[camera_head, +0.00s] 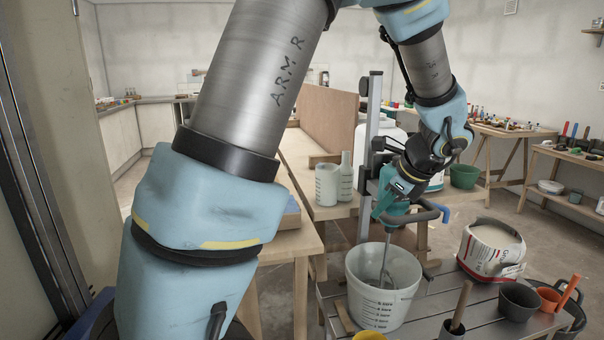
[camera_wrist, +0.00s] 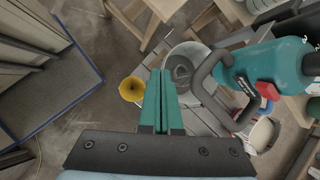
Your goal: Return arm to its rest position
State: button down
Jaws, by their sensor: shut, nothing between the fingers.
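My gripper (camera_wrist: 161,75) shows in the wrist view with its two green fingers pressed together and nothing between them. My arm (camera_head: 435,95) reaches from the left foreground over to the right in the head view. Its end is close to a teal mixer (camera_head: 391,193), and I cannot make out the fingers there. The mixer (camera_wrist: 262,72), with dark handles and a red part, is to the right of the fingers in the wrist view. Its shaft goes down into a white bucket (camera_head: 376,307) with a printed scale.
The bucket stands on a slatted bench (camera_head: 430,302). An open white bag (camera_head: 491,247), a dark pot (camera_head: 519,300) and an orange pot (camera_head: 549,299) are at right. Two pale containers (camera_head: 327,185) stand on a wooden table behind. A yellow funnel-like piece (camera_wrist: 131,89) is left of the fingers.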

jog(key=s+a+f+n+g+h, duration=0.1)
jog(key=s+a+n, duration=0.3)
jog(key=a+n, duration=0.8)
jog(key=s+a+f+n+g+h, duration=0.2)
jog(key=s+a+f+n+g, duration=0.1)
jog(key=a+n, duration=0.9)
jog(key=shift+s+a+f, duration=0.15)
jog(key=shift+s+a, duration=0.3)
jog(key=shift+s, duration=0.3)
